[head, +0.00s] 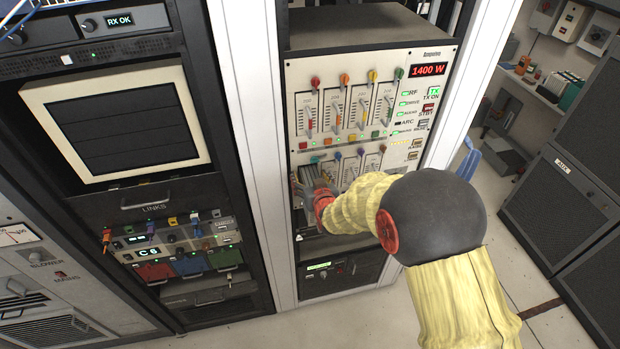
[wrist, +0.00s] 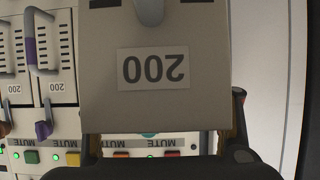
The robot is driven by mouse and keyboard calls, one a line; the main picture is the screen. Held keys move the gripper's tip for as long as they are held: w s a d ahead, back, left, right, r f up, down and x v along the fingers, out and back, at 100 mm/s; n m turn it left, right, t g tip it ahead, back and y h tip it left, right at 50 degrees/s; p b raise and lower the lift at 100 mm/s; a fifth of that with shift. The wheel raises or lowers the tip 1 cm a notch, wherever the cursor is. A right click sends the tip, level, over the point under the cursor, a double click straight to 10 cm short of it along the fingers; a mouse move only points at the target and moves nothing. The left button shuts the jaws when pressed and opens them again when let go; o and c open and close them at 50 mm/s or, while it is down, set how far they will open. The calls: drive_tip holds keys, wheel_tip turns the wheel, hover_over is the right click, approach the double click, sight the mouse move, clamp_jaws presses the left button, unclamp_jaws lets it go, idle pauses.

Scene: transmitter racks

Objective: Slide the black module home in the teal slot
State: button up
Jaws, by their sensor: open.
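The module's front (wrist: 150,105) fills the middle of the wrist view, a pale grey panel with an upside-down "200" label and a grey handle at the top edge. It looks much larger than its neighbours, so it stands out from the rack face. My gripper (wrist: 165,145) is open at the panel's lower part in that view, a dark finger showing at each side; contact is unclear.
The cream rack (head: 375,105) has an upper row of modules with red, orange, yellow and green knobs. A white rack post (head: 250,150) stands just left of my gripper.

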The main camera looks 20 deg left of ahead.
drive_tip(key=shift+s+f, duration=0.1)
drive_tip(key=shift+f, duration=0.2)
drive_tip(key=shift+s+d+r, duration=0.3)
drive_tip(key=shift+s+r, duration=0.05)
drive_tip(key=shift+s, duration=0.05)
drive_tip(key=v, duration=1.1)
drive_tip(key=shift+w+r, duration=0.1)
drive_tip(key=shift+c, duration=0.4)
